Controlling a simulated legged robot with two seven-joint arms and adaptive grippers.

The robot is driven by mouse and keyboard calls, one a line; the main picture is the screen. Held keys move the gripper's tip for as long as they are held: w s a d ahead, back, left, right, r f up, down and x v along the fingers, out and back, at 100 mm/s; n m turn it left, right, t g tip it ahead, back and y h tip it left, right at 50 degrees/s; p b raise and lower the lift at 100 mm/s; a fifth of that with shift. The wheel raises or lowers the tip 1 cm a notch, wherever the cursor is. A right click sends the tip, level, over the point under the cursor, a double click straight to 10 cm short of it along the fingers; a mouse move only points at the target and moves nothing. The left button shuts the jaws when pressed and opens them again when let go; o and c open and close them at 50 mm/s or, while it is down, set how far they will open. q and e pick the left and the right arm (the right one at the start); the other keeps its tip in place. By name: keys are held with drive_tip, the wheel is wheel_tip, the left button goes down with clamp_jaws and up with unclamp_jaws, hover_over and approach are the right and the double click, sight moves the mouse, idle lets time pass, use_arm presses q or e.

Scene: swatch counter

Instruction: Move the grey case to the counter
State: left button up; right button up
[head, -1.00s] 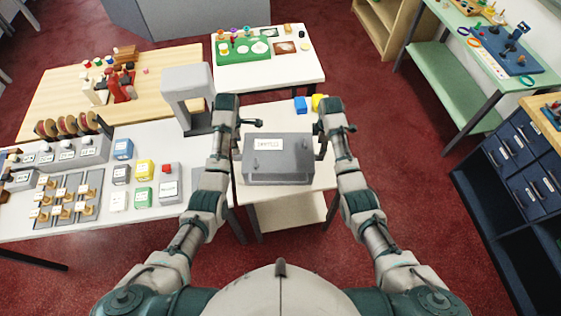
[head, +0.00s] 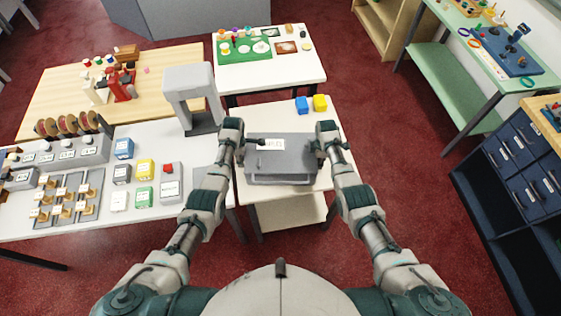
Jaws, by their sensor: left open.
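The grey case (head: 283,165) with a white label on top lies on a small white table (head: 290,115) in front of me. My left gripper (head: 258,142) is open at the case's far left corner, its finger reaching over the top near the label. My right gripper (head: 322,146) is at the case's right side, near its far corner; its fingers are too small and dark to tell whether they are open. I cannot tell whether either gripper touches the case. A long white counter (head: 98,232) runs along the left.
A grey arch-shaped stand (head: 190,80) and several coloured boxes, one yellow (head: 144,170), crowd the left counter. Blue (head: 302,104) and yellow (head: 320,102) blocks sit behind the case. A blue drawer cabinet (head: 520,165) stands right. Red floor is open between.

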use_arm(q)
drive_tip(key=shift+a, duration=0.15)
use_arm(e)
drive_tip(key=shift+a, duration=0.2)
use_arm(q)
drive_tip(key=shift+a, duration=0.1)
drive_tip(key=c, duration=0.8)
use_arm(e)
drive_tip(key=shift+a, duration=0.1)
drive_tip(key=c, duration=0.8)
use_arm(q)
drive_tip(key=shift+d, duration=0.55)
clamp_jaws()
use_arm(e)
drive_tip(key=shift+d, duration=0.55)
clamp_jaws()
use_arm(q)
drive_tip(key=shift+r, duration=0.25)
use_arm(e)
drive_tip(key=shift+r, duration=0.1)
